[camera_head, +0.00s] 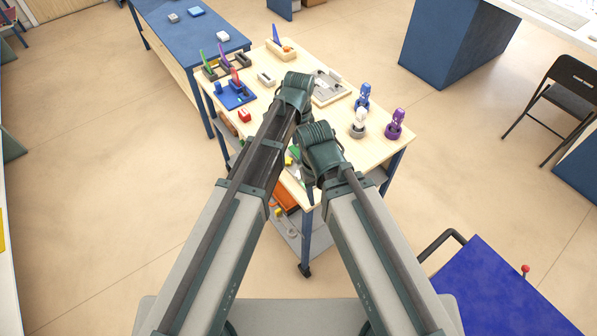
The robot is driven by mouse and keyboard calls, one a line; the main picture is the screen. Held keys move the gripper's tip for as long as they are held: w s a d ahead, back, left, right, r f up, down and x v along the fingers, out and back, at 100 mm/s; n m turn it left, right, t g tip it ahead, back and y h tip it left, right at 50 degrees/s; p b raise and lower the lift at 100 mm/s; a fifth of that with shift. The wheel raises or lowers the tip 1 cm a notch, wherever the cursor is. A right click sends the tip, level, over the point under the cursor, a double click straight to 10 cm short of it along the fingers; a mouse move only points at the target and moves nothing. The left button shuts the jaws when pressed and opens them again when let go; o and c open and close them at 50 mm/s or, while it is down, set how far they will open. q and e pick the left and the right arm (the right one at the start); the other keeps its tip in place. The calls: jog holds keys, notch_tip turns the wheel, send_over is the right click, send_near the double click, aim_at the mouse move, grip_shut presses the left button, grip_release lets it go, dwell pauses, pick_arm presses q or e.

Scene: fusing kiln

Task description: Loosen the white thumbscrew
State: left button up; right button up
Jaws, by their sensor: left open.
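The white thumbscrew (360,117) stands upright in a round grey base on the right part of the light wooden table top (385,152). A blue thumbscrew (363,97) stands behind it, and a purple one (396,122) stands to its right. My left gripper (304,114) is open, left of the white thumbscrew and apart from it. It is small and mostly hidden behind the wrist housings. My right arm ends at a dark green wrist below and left of the white thumbscrew. Its gripper fingers are hidden behind that wrist.
A blue fixture (235,96), a grey block fixture (330,87) and a red block (244,115) share the table. A blue bench (175,35) stands behind at left. A blue-topped cart (500,290) is at lower right. Bare wood lies around the thumbscrews.

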aim_at(298, 174)
pick_arm(q)
notch_tip(298, 174, down, 14)
jog(key=b, duration=1.3)
jog(key=shift+r, duration=0.2)
grip_shut()
